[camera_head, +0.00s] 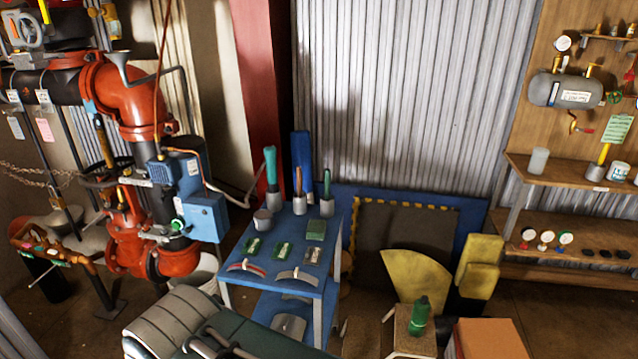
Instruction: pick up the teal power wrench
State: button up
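A teal upright tool or handle (270,165) stands in a grey cup at the back left of the blue table (232,275). A green, bottle-shaped object (419,318) stands upright on a small pale stool (402,344) at the lower right of centre. I cannot tell for sure which of these, if either, is the teal power wrench. Both are small in the head view and nothing touches them. My gripper does not show in this view.
The table also holds cups with upright tools (299,190), green packets (284,250) and curved pieces. Red pipes and a blue pump (208,215) stand left, wooden shelves (560,180) right. A yellow curved panel (415,275) and an orange box (492,340) are near the stool.

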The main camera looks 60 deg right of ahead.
aim_at(270, 152)
jog(key=z, duration=1.5)
jog(key=i+z, duration=0.15)
jog(key=i, duration=0.9)
